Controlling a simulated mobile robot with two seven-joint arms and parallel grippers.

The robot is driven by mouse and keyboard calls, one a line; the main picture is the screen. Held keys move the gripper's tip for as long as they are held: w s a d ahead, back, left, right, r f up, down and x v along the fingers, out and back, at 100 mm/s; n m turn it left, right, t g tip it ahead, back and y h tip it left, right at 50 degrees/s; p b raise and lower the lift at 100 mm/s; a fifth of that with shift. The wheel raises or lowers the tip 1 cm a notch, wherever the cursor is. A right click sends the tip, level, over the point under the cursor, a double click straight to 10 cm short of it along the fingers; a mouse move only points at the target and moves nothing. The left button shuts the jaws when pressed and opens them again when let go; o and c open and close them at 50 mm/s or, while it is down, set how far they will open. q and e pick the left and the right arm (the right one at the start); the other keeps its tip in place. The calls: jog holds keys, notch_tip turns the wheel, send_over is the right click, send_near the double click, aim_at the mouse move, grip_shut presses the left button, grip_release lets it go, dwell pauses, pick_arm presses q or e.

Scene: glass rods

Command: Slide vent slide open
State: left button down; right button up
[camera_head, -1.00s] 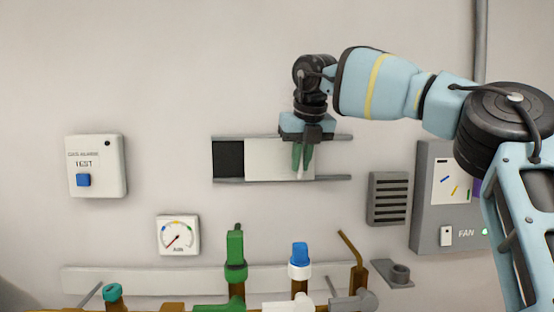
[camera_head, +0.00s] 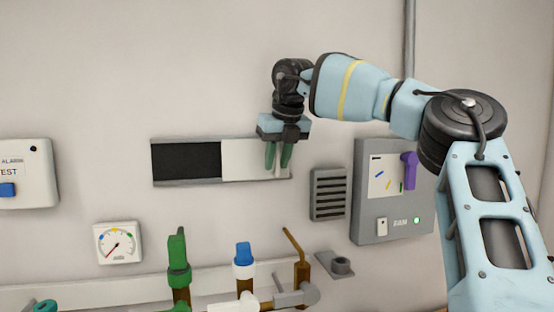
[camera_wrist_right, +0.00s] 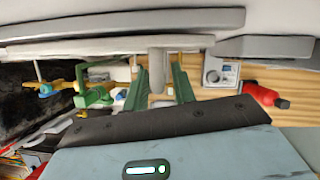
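The vent slide (camera_head: 240,160) is a white panel on horizontal rails on the wall. It stands at the right of its frame, and the dark vent opening (camera_head: 186,161) is uncovered on its left. A pale upright handle (camera_head: 277,162) is near the slide's right end; it also shows in the right wrist view (camera_wrist_right: 156,63). My right gripper (camera_head: 278,157) points at the panel with its green fingers apart, one each side of the handle. A gap shows between the fingers. My left gripper is not in view.
A grey louvre (camera_head: 328,194) and a fan box (camera_head: 390,200) with a purple part are on the wall at right. A round gauge (camera_head: 118,242) and an alarm box (camera_head: 25,174) are at left. Pipes with a green valve (camera_head: 178,262) and a blue-topped valve (camera_head: 244,255) stand below.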

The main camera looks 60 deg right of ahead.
jog(key=shift+o, duration=0.3)
jog(key=v, duration=0.7)
jog(key=shift+r+b, duration=0.35)
jog(key=shift+s+a+f, duration=0.1)
